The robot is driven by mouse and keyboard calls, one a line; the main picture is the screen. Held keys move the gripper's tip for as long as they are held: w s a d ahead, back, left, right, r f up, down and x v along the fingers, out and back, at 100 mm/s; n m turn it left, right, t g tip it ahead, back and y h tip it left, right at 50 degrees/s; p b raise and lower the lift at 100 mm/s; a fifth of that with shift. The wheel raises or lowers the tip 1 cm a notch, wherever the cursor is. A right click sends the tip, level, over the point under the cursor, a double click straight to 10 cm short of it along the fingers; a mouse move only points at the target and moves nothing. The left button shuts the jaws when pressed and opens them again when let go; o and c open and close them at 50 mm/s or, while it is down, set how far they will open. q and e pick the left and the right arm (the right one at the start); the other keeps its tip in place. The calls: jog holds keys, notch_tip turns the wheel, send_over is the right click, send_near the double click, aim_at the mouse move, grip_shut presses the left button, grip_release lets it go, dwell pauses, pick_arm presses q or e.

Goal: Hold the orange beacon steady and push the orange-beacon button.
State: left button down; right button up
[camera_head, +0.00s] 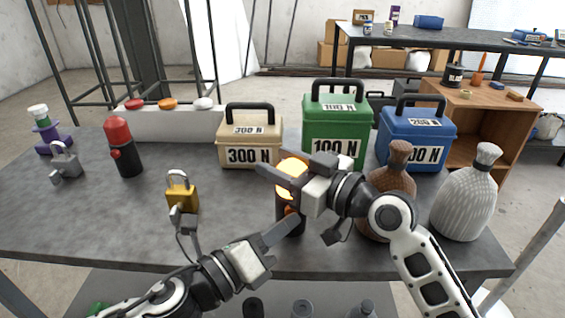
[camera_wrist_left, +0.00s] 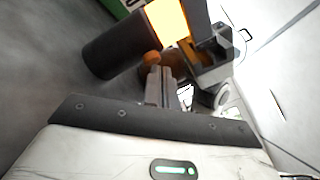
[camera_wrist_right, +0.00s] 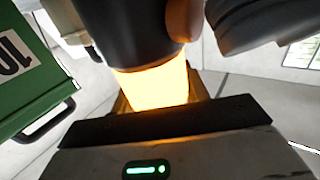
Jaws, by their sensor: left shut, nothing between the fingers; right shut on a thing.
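The orange beacon (camera_head: 291,187) stands on the dark table, its top glowing bright yellow-orange above a dark cylindrical base. My right gripper (camera_head: 297,178) is shut on its glowing upper part, which also fills the middle of the right wrist view (camera_wrist_right: 155,88). The orange-beacon button (camera_wrist_left: 151,57) sticks out from the side of the dark base (camera_wrist_left: 112,48). My left gripper (camera_head: 296,222) is shut and empty, its fingertips (camera_wrist_left: 155,76) right at the button. I cannot tell whether they touch it or whether it is pressed in.
A red beacon (camera_head: 122,147), a yellow padlock (camera_head: 181,196) and a grey padlock (camera_head: 64,162) stand at left. Tan (camera_head: 250,138), green (camera_head: 335,131) and blue (camera_head: 416,139) weight boxes line the back. Brown (camera_head: 398,162) and ribbed (camera_head: 465,203) vases stand close to my right arm.

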pick_arm(q)
jog(key=shift+s, duration=0.25)
jog(key=s, duration=0.6)
dwell(0.3)
pick_arm(e)
jog(key=o, duration=1.1)
jog(key=shift+o, duration=0.2)
